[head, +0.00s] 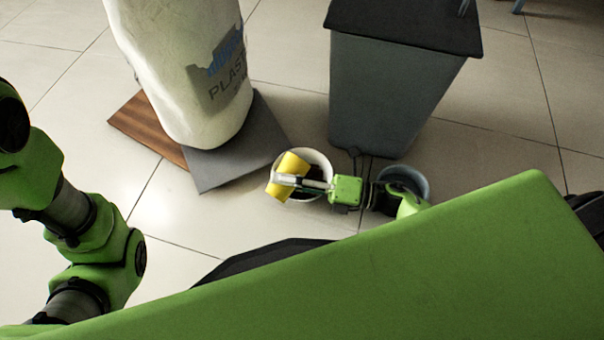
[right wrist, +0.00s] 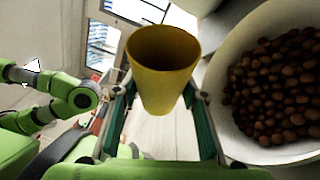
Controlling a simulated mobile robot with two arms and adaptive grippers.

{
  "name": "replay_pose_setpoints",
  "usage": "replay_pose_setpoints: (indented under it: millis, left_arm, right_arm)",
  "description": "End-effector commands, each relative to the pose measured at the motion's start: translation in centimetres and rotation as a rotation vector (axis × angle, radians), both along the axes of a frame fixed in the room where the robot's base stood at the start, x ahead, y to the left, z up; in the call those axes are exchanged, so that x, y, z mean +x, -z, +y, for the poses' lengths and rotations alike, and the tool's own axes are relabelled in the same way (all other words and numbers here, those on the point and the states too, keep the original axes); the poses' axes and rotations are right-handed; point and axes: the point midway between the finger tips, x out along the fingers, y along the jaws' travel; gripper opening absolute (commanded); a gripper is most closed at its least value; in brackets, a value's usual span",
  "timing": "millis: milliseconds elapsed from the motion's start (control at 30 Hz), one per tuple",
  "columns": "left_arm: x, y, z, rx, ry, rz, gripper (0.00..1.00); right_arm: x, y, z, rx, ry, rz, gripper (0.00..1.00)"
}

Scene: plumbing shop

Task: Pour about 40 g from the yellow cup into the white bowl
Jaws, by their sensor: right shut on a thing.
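The yellow cup (head: 291,163) is in my right gripper (head: 297,182), over the white bowl (head: 322,159) in the head view. The cup looks tilted there. In the right wrist view the fingers of my right gripper (right wrist: 163,98) close on both sides of the cup (right wrist: 165,75), whose mouth points away from the palm. I see no contents inside its visible part. The white bowl (right wrist: 241,48) stands to the right of the cup in that view and holds many brown round pieces (right wrist: 275,90). My left arm shows at the left of the head view, its gripper out of frame.
A large white sack (head: 180,70) stands on brown (head: 146,128) and grey boards (head: 215,170) left of the bowl. A dark grey bin (head: 390,95) stands behind. A grey-blue round container (head: 422,178) is right of the bowl, partly hidden by my right arm. Tiled floor lies around.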

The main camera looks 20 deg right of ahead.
Motion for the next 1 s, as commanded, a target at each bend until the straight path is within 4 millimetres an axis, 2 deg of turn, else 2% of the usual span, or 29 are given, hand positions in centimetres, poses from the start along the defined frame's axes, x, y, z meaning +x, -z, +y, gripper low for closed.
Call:
replay_pose_setpoints:
  millis: [300,1000]
  left_arm:
    - [0.0,-0.2,0.0,0.0,0.0,0.0,0.0]
    - [0.2,-0.3,-0.1,0.001,-0.001,0.004,0.0]
  right_arm:
    - [0.3,-1.1,-0.4,0.117,0.001,0.084,0.17]
    - [0.3,-1.3,-0.5,0.151,0.001,0.108,0.17]
